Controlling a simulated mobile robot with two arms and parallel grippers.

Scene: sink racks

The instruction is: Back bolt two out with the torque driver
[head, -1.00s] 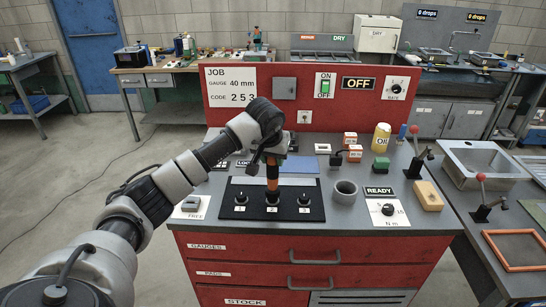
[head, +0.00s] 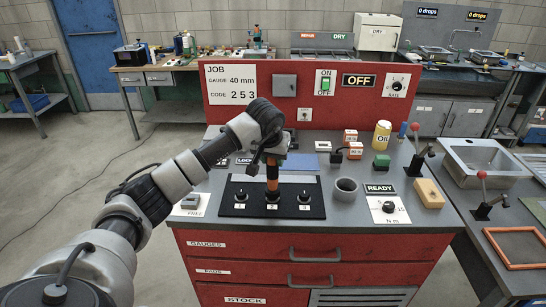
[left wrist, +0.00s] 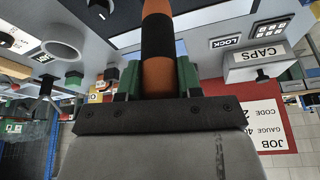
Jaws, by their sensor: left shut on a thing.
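My left gripper (head: 273,158) is shut around the orange and black torque driver (head: 272,178), which also shows between the green finger pads in the left wrist view (left wrist: 158,40). The driver stands upright over the middle of the black bolt plate (head: 236,187), at the place marked 2. Its tip meets or hides bolt two; I cannot tell how far the bolt is out. Bolt one (head: 240,197) and bolt three (head: 304,197) stand to either side in the plate. My right gripper is not in view.
A grey ring-shaped cup (head: 346,190) stands right of the plate.

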